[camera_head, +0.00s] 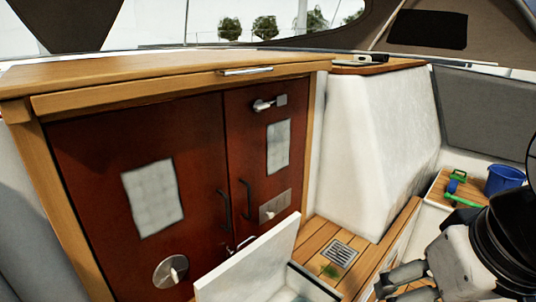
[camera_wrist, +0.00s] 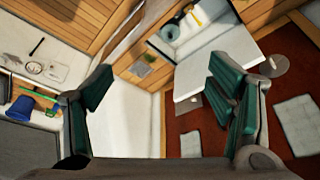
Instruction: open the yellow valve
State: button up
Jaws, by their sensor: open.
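The yellow valve (camera_wrist: 196,18) shows in the wrist view as a small yellow piece at the top, inside an open white-lined locker (camera_wrist: 168,33). A grey round part (camera_wrist: 169,33) sits beside it. The raised white lid (camera_head: 252,262) hides the inside of this locker in the head view; the lid also shows in the wrist view (camera_wrist: 215,65). My gripper (camera_wrist: 165,85) is open and empty, its two green-padded fingers wide apart. In the head view my gripper (camera_head: 388,282) is at the lower right, to the right of the locker and apart from it.
Red-brown cabinet doors (camera_head: 205,180) with black handles stand left of the lid. A tall white block (camera_head: 375,140) rises behind the wooden bench with a metal grate (camera_head: 342,252). A blue bucket (camera_head: 505,179) and green tools (camera_head: 460,195) lie at the right.

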jog(key=shift+m+g, duration=0.4)
jog(key=w+f+b, duration=0.1)
jog(key=w, duration=0.1)
jog(key=w+f+b, duration=0.2)
jog(key=w, duration=0.1)
jog(key=shift+w+a, duration=0.25)
jog(key=shift+w, duration=0.1)
jog(key=c, duration=1.3)
jog(key=shift+m, duration=0.4)
jog(key=w+f, duration=0.1)
jog(key=w+f+b, duration=0.1)
jog(key=w, duration=0.1)
jog(key=w+f+b, duration=0.1)
jog(key=shift+w+a, duration=0.3)
jog(key=shift+w, duration=0.05)
grip_shut()
jog(key=w+a+f+m+g+b, duration=0.25)
jog(key=w+f+b, duration=0.45)
jog(key=w+f, duration=0.65)
jog(key=w+a+f+m+g+b, duration=0.15)
jog(key=w+a+f+b, duration=0.25)
jog(key=w+f+b, duration=0.9)
jog(key=w+a+f+m+y, duration=0.1)
jog(key=a+f, duration=0.1)
jog(key=f, duration=1)
jog(key=w+a+f+m+g+y, duration=0.1)
jog(key=a+f+m, duration=0.1)
jog(key=f, duration=1)
jog(key=shift+a+f+b, duration=0.3)
jog(key=shift+a, duration=0.05)
